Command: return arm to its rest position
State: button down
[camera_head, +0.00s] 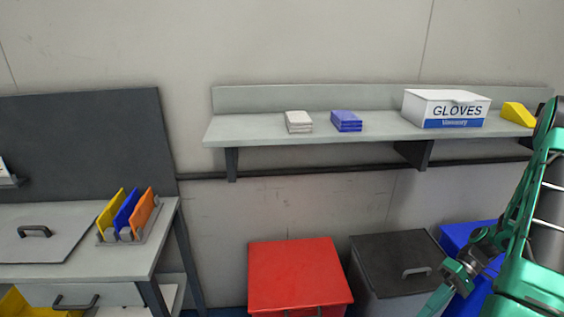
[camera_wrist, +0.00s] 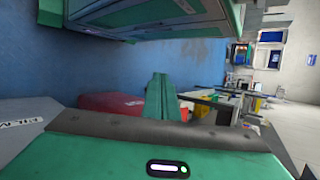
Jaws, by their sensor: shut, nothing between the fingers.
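My green arm (camera_head: 543,215) stands at the right edge of the head view, in front of the bins and below the right end of the shelf. My gripper (camera_head: 436,303) points down and to the left, in front of the dark grey bin. In the wrist view my gripper (camera_wrist: 160,95) shows its green fingers closed together, with nothing between them. Part of the arm is cut off by the right edge of the head view.
A wall shelf (camera_head: 260,130) holds a white pack (camera_head: 298,121), a blue pack (camera_head: 346,121), a gloves box (camera_head: 446,108) and a yellow object (camera_head: 518,114). Below stand a red bin (camera_head: 297,272), a dark grey bin (camera_head: 395,262) and a blue bin (camera_head: 468,237). A workbench (camera_head: 165,225) is at left.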

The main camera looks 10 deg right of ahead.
notch_tip(320, 180, up, 15)
jog(key=s+a+m+h, duration=0.1)
jog(key=a+m+h, duration=0.15)
jog(key=h, duration=0.35)
jog(key=s+a+r+m+t+h, duration=0.2)
jog(key=s+r+m, duration=0.3)
jog(key=s+r, duration=0.4)
jog(key=shift+s+a+r+t+h, duration=0.15)
jog(key=shift+a+r+t+h, duration=0.15)
jog(key=shift+r+t+h, duration=0.45)
jog(key=shift+f, duration=0.15)
